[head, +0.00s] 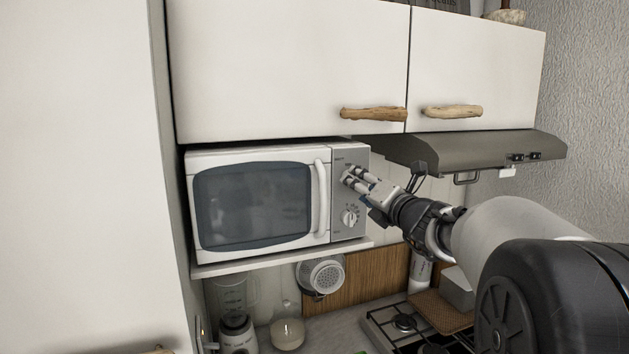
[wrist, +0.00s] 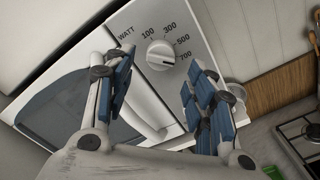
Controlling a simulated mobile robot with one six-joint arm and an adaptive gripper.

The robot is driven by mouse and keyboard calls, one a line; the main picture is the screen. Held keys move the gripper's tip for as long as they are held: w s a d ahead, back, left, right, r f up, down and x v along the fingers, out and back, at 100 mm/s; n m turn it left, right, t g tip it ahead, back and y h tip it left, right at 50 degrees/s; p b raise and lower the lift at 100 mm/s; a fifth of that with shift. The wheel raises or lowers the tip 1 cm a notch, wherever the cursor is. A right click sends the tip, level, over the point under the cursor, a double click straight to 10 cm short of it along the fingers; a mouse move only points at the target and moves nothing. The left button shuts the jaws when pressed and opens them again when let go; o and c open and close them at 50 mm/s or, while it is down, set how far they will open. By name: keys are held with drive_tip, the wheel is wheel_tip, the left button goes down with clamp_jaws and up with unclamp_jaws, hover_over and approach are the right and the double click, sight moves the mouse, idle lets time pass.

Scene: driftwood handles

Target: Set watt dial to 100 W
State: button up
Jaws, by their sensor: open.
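The white microwave (head: 326,228) has a grey control panel on its right side. In the wrist view, the round white watt dial (wrist: 160,55) sits beside the printed marks 100, 300, 500 and 700. A slot-like line on the dial appears to point toward the 700 side. My gripper (wrist: 158,76) is open, its blue-padded fingers to the left and right of the dial in the picture, with nothing between them. Whether the fingers touch the panel is unclear.
A second, lower dial (head: 349,217) is on the same panel, below my gripper. The microwave's door handle (head: 321,197) stands out just left of the panel. White cupboards (head: 290,60) with driftwood handles hang above, and a range hood (head: 470,150) is at the right.

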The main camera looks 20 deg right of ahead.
drive_tip(key=shift+w, duration=1.7)
drive_tip(key=shift+c, duration=0.5)
drive_tip(key=c, duration=1)
